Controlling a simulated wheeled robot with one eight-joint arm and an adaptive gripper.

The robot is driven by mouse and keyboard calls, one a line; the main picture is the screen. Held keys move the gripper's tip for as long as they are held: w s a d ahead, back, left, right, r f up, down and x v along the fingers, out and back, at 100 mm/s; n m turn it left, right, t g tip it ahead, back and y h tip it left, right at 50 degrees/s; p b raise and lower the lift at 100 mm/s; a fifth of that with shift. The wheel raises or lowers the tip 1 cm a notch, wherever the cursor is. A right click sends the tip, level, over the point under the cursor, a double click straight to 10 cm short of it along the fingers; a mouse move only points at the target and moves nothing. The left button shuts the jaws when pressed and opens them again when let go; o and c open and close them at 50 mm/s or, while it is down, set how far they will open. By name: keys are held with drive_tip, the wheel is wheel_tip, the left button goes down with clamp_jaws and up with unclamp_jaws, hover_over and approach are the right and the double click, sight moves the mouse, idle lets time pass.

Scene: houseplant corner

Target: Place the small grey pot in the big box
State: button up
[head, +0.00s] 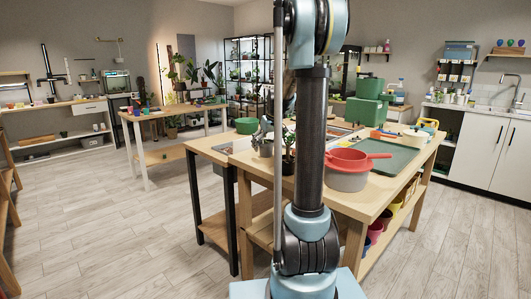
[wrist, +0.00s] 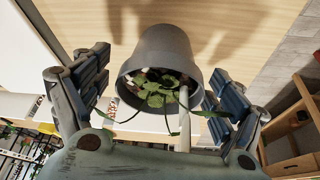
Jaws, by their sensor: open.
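A small grey pot (wrist: 163,45) with a leafy green plant in it shows in the wrist view, its open rim facing the camera. My gripper (wrist: 160,66) is open, with one finger on each side of the pot. Gaps show between the fingers and the pot's sides, so it is not gripped. A pale wooden surface lies behind the pot. In the head view my arm column hides much of the worktable (head: 395,188), and I cannot clearly make out my gripper there. I cannot identify the big box for certain in either view.
A red pan (head: 352,158) sits on a grey bowl (head: 346,181) at the worktable's near edge. A green tray (head: 392,160) and green machine (head: 368,104) stand beyond. A dark potted plant (head: 289,160) is left of my arm. The floor (head: 110,225) at left is clear.

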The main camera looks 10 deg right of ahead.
drive_tip(key=c, duration=1.4)
drive_tip(key=shift+r, duration=0.15)
wheel_tip(320, 180, up, 10)
